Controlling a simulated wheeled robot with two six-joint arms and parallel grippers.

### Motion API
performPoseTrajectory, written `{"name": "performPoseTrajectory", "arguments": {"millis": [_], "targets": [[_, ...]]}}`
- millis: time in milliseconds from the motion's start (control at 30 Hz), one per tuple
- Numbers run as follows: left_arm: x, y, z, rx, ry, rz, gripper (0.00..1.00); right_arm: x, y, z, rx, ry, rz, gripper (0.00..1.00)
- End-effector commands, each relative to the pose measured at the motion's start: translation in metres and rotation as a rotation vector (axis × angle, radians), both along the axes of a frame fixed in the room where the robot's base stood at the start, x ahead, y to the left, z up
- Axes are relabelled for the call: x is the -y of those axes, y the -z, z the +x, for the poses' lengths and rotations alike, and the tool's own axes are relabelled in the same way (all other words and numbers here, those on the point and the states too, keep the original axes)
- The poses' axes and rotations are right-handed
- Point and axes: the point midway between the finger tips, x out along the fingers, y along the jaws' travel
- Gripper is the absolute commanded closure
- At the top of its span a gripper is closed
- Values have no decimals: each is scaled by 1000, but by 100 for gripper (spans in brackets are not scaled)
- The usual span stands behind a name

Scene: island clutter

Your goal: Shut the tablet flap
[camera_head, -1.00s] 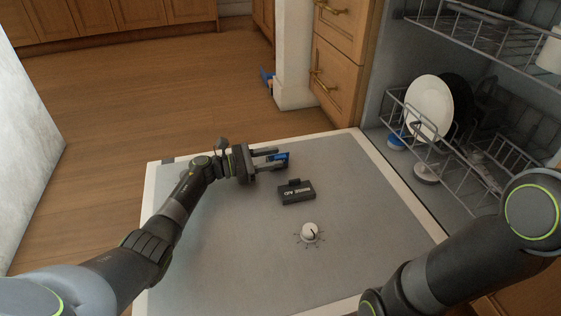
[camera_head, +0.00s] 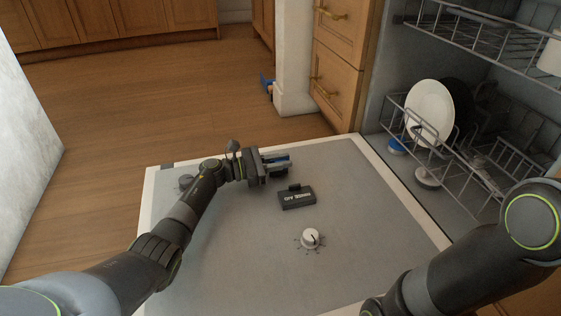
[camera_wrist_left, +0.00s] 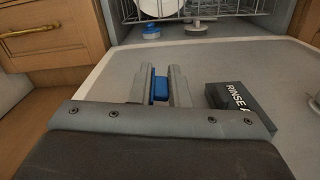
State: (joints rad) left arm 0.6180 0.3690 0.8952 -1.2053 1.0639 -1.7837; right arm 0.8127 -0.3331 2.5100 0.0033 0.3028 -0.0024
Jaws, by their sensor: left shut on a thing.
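A small blue block (camera_wrist_left: 160,88) sits between the fingers of my left gripper (camera_wrist_left: 160,92) in the left wrist view. In the head view, my left gripper (camera_head: 277,165) is low over the far part of the lowered dishwasher door (camera_head: 230,255), shut on the blue block. The fingers hide much of the block and the door surface there. I cannot clearly make out the tablet flap as a separate part. My right gripper is not in view; only my right arm shows at the lower right.
A dark rinse aid cover (camera_head: 297,199) lies just right of and nearer than my left gripper. The lower rack (camera_head: 470,165) holds a white plate (camera_head: 430,108). Much of the door's near side is clear.

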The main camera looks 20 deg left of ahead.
Motion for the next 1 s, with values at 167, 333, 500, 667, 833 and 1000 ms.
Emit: {"name": "performPoseTrajectory", "arguments": {"millis": [167,333,500,667,833,1000], "targets": [[-1,0,1,-23,0,-14,100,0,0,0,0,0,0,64],[-3,-2,4,-80,0,-54,100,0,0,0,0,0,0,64],[-6,-3,9,-181,0,-120,100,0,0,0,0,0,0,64],[-10,-3,14,-285,-1,-191,100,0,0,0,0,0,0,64],[-13,-3,18,-382,0,-257,100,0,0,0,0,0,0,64],[-15,-2,21,-454,0,-305,100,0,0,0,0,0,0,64]]}}
